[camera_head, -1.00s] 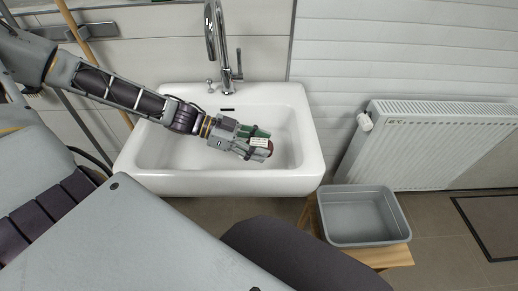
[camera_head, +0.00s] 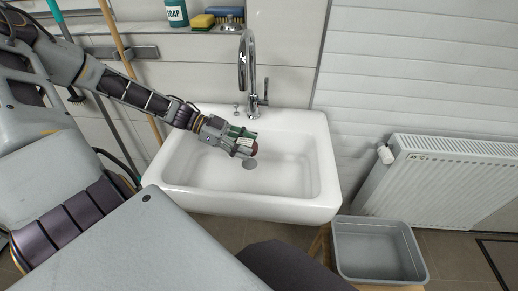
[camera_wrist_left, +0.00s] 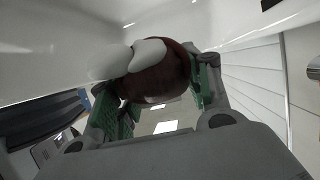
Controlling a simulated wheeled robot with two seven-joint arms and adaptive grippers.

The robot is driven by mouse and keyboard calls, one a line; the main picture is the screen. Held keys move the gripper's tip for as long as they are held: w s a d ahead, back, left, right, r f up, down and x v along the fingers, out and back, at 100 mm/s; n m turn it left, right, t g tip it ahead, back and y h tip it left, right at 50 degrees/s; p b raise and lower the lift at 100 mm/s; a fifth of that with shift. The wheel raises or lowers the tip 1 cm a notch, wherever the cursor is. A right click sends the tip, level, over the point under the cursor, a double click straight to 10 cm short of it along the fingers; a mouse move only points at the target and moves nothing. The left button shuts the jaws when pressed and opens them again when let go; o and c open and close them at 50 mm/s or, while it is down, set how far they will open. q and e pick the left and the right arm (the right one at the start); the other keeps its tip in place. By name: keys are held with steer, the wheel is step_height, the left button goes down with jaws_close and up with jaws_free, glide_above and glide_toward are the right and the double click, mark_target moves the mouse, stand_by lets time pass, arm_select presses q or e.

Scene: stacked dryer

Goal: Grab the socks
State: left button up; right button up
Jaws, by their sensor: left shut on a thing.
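My left gripper (camera_head: 243,146) is over the white sink basin, reaching in from the left. In the left wrist view, its green-padded fingers (camera_wrist_left: 158,95) are closed on a rounded dark red bundle with white parts, which looks like the socks (camera_wrist_left: 155,72). A bit of the dark red socks (camera_head: 254,148) shows at the fingertips in the head view. The rest of the bundle is hidden by the fingers there. My right gripper is not in view.
The white sink (camera_head: 270,207) has a chrome faucet (camera_head: 246,65) behind it. A grey tub (camera_head: 379,276) stands on a wooden stool at lower right, before a radiator (camera_head: 437,180). A ledge above holds a soap bottle (camera_head: 177,12) and sponges.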

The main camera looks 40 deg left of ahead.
arm_select(q)
steer(key=shift+w+a, duration=0.1)
steer(key=shift+a, duration=2.3)
